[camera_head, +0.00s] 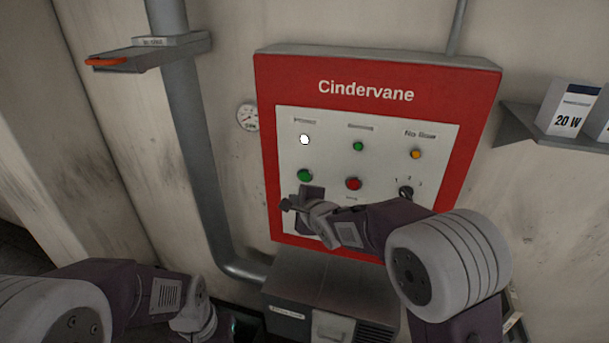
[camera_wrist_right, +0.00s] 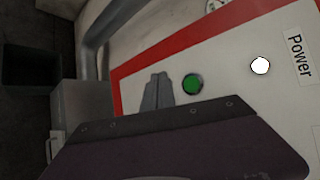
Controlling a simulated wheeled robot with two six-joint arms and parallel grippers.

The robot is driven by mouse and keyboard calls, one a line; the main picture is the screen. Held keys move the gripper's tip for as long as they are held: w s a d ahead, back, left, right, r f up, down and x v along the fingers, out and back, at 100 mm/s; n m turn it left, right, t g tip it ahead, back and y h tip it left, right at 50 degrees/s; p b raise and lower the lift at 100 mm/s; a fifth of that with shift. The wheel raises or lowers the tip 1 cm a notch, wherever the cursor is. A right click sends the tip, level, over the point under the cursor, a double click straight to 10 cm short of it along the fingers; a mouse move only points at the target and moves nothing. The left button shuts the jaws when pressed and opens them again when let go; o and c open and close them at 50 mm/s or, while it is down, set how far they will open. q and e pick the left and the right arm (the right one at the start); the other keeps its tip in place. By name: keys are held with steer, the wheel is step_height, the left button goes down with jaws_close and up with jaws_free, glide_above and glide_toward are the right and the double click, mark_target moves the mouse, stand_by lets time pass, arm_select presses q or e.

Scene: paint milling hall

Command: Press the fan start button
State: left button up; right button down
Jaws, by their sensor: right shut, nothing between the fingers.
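The red Cindervane control box (camera_head: 264,150) hangs on the wall with a pale front plate. A green button (camera_head: 304,176) sits at the plate's lower left, under a lit white lamp (camera_head: 304,139); a red button (camera_head: 353,184) is to its right. In the wrist view the green button (camera_wrist_right: 192,84) is fully visible, near the white Power lamp (camera_wrist_right: 260,65). My right gripper (camera_head: 300,198) is shut and empty, just below the green button in the head view. Its fingertips (camera_wrist_right: 157,90) appear beside the button, apart from it in the picture. My left arm shows at lower left; its gripper is not visible.
A green lamp (camera_head: 358,146), an amber lamp (camera_head: 415,154) and a rotary selector (camera_head: 405,192) share the plate. A grey pipe (camera_head: 190,130) and gauge (camera_head: 247,117) are left of the box. A shelf (camera_head: 515,125) with boxes is right. A grey unit (camera_head: 325,290) stands below.

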mark_target(304, 182)
steer(key=w+d+p, duration=0.2)
steer(key=w+p, duration=0.4)
steer(key=w, duration=0.1)
steer(key=shift+d, duration=0.1)
stand_by(0.4)
stand_by(1.5)
steer(key=shift+w+d+p, duration=0.15)
steer(key=shift+w+p, duration=0.3)
steer(key=shift+p, duration=0.4)
